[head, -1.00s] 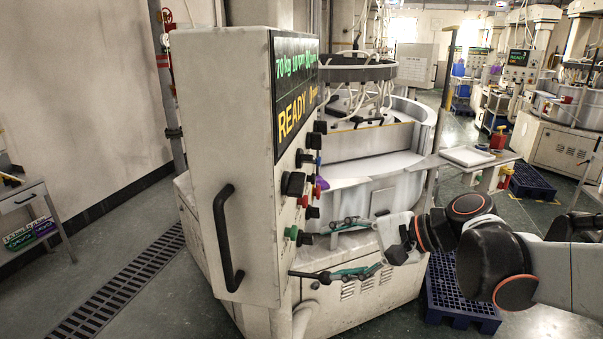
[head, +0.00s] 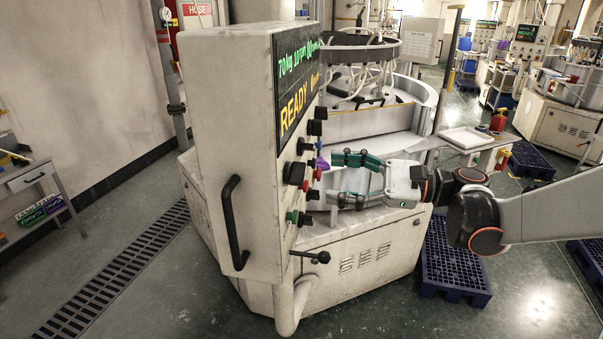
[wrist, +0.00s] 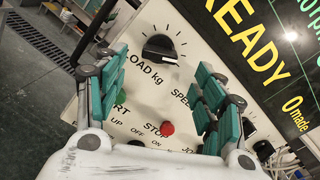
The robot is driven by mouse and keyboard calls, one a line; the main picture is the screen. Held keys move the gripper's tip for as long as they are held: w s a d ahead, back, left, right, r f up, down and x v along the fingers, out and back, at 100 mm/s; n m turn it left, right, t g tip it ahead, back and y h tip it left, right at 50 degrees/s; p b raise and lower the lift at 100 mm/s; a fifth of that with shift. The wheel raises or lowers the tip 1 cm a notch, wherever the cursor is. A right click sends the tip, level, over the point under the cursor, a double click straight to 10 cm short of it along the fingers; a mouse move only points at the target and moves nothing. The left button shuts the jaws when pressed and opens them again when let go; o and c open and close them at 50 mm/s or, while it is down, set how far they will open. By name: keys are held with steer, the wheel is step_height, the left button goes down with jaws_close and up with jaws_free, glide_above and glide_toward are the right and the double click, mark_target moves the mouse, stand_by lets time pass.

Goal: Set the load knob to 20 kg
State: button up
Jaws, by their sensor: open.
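The load knob (wrist: 160,47) is a black round knob with tick marks around it and "LOAD kg" printed below, on the pale control panel (wrist: 142,88). In the head view I take it to be the large black knob (head: 293,173) at the panel's near side. The display (head: 297,85) reads 70 kg and READY. My gripper (head: 336,180) is open and empty, its green-padded fingers pointing at the panel face, apart from it. In the wrist view the knob shows beyond and between the fingertips (wrist: 162,66). The knob's exact pointer setting is too small to tell.
A red stop button (wrist: 167,128) sits below the load knob, with the speed label to the right. More knobs and buttons line the panel, including a green one (head: 292,217). A black lever (head: 311,256) juts out below. The round lapping machine (head: 365,155) stands behind my gripper.

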mark_target(302, 171)
steer(key=x, duration=0.8)
steer(key=c, duration=1.1)
